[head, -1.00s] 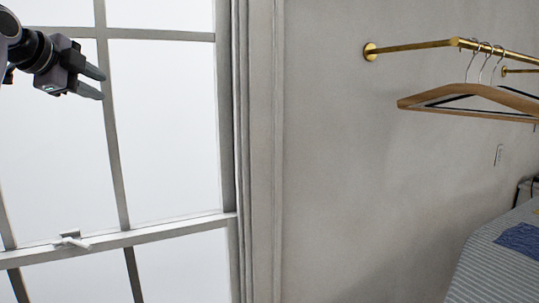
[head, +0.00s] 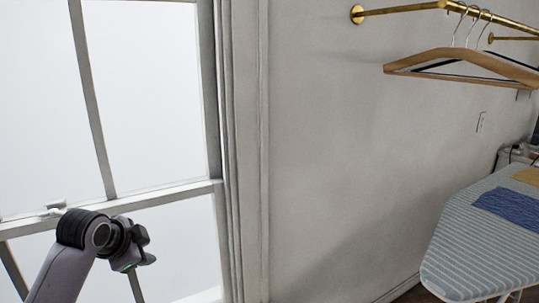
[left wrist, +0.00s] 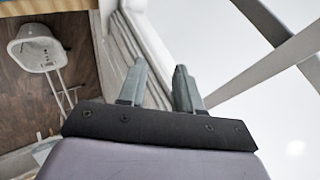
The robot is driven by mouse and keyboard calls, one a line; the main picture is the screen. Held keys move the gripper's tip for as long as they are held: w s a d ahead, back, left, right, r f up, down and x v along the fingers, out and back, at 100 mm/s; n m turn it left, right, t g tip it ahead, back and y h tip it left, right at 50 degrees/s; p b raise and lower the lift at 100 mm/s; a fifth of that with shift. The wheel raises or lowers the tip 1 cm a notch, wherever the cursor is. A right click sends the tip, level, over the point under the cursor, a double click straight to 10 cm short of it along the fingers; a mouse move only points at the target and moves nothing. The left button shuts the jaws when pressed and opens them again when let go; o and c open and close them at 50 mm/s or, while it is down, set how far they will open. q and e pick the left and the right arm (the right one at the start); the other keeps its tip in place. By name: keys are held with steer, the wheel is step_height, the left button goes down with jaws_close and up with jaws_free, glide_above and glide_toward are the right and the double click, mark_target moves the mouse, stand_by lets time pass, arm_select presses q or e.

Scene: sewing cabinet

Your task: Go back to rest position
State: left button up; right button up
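My left gripper (head: 147,250) is at the lower left of the head view, in front of the window, with its arm rising from the bottom edge. In the left wrist view, its two grey fingers (left wrist: 159,68) stand apart with nothing between them. The left gripper is open and empty. My right gripper is in neither view.
The window (head: 150,110) fills the left side. A brass rail (head: 405,10) with wooden hangers (head: 420,62) is at the upper right. A striped ironing board (head: 480,250) with a blue cloth (head: 510,208) stands at the lower right. The wall between is bare.

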arm_select(q)
steer(key=s+d+f+n+g, duration=0.1)
steer(key=s+d+f+n, duration=0.1)
steer(key=s+f, duration=0.55)
steer(key=s+d+f+n+g, duration=0.1)
steer(key=s+d+f+n, duration=0.1)
steer(key=s+f, duration=0.5)
steer(key=s+f+n+g, duration=0.25)
steer(key=s+n, duration=0.35)
steer(key=s, duration=1.5)
steer(key=w+d+f+t+h, duration=0.1)
steer(key=w+d+f+t, duration=0.2)
steer(key=w+f+t, duration=0.3)
step_height(320, 180, down, 3)
steer(key=shift+w+r+t, duration=0.1)
steer(key=shift+w+t, duration=0.05)
steer(key=shift+t, duration=0.2)
